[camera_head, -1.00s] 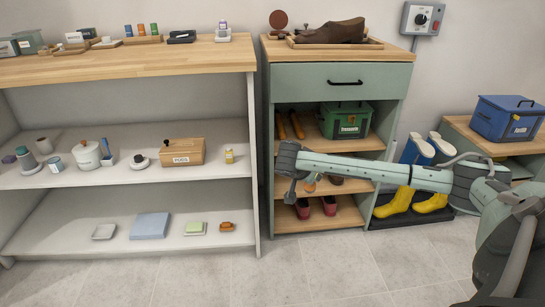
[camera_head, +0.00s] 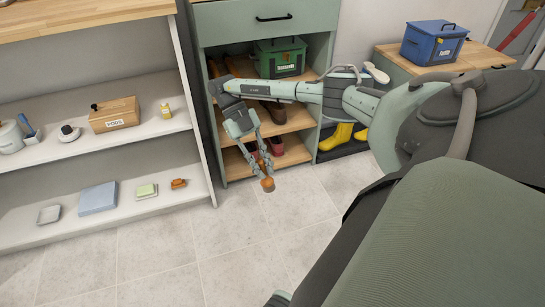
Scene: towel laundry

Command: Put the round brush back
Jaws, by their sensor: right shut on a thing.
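My right gripper (camera_head: 262,171) hangs down in front of the shoe cabinet, its fingers shut on a small brown, round-ended thing that looks like the round brush (camera_head: 267,185). The brush is clear of the shelves, with floor behind it. The fingers hide its upper part. My left gripper is not in view.
The green shoe cabinet (camera_head: 262,25) has wooden shelves with a green box (camera_head: 280,58) and shoes. White shelves at left carry a wooden box (camera_head: 115,115), a blue block (camera_head: 98,198) and an orange-brown item (camera_head: 179,183). Yellow boots (camera_head: 340,135) stand right of the cabinet. The floor in front is clear.

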